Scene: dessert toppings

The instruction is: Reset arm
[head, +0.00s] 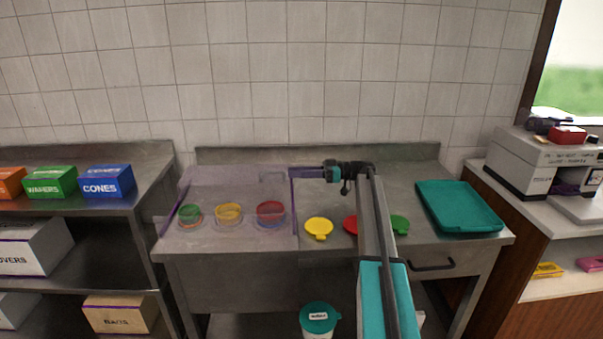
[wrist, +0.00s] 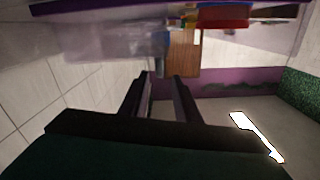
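My gripper (head: 308,172) is at the end of my raised arm, pointing left over the back of the steel counter (head: 345,270). In the wrist view my gripper's two dark fingers (wrist: 162,78) stand apart with nothing seen between them. In the head view the gripper overlaps the back right corner of a clear purple-edged cover (head: 293,215); I cannot tell whether they touch. Under or behind the cover are a green container (head: 189,213), a yellow container (head: 228,212) and a red container (head: 270,210).
Yellow (head: 318,228), red (head: 351,224) and green (head: 400,224) lids lie on the counter, the red partly behind my arm. A teal tray (head: 459,207) is at the right. Boxes fill the left shelves; a white machine (head: 535,165) stands far right. A tiled wall is behind.

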